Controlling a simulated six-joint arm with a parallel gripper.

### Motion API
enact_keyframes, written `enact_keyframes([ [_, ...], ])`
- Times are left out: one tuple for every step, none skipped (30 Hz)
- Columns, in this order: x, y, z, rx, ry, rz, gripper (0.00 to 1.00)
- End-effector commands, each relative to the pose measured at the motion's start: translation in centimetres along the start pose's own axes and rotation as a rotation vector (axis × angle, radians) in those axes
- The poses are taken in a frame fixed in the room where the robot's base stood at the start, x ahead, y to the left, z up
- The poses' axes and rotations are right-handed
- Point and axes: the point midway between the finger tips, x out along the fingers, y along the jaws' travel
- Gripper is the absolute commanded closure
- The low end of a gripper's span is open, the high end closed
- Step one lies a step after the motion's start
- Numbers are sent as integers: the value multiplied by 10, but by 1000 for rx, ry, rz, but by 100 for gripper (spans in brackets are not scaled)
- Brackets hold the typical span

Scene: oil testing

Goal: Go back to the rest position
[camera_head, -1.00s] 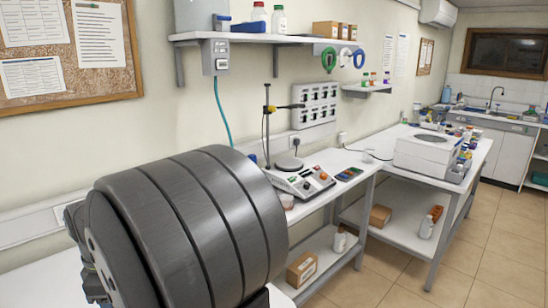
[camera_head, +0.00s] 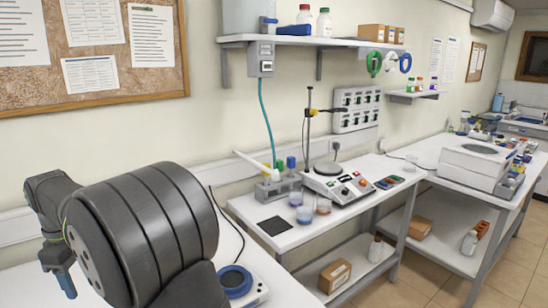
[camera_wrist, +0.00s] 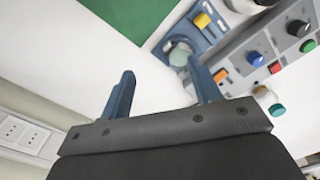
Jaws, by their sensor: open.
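My gripper (camera_wrist: 165,85) is open in the wrist view, its two blue fingers apart with nothing between them. Beyond the fingers is a white surface. In the head view my dark arm fills the lower left, and its blue gripper end (camera_head: 64,283) points down at the left. The head view does not show the two fingers separately.
A grey rack (camera_head: 278,188), beakers with coloured liquid (camera_head: 305,213) and a control box with a stand (camera_head: 340,185) are on the bench. In the wrist view, a blue device with a yellow part (camera_wrist: 202,21) and a green sheet (camera_wrist: 128,14) lie beyond the fingers.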

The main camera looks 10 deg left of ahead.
Motion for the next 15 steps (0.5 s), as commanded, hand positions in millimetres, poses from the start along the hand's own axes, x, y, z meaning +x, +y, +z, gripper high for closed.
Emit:
enact_keyframes([
  [6,-4,-9,-4,-1,-1,43],
  [10,-6,-14,-3,-1,-1,43],
  [14,-10,-20,-3,-1,-1,43],
  [17,-12,-24,-4,-1,-1,43],
  [20,-14,-29,-4,-2,-1,43],
  [24,-17,-35,-3,-2,-1,43],
  [27,-18,-39,-3,-1,-1,43],
  [29,-20,-43,-3,-1,0,43],
  [33,-22,-49,-3,0,0,43],
  [35,-24,-52,-2,0,0,43],
  [37,-26,-55,-2,0,0,43],
  [40,-27,-59,-2,0,0,43],
  [42,-28,-61,-2,-1,0,43],
  [45,-28,-61,-1,-2,-1,43],
  [48,-29,-62,0,-1,0,43],
])
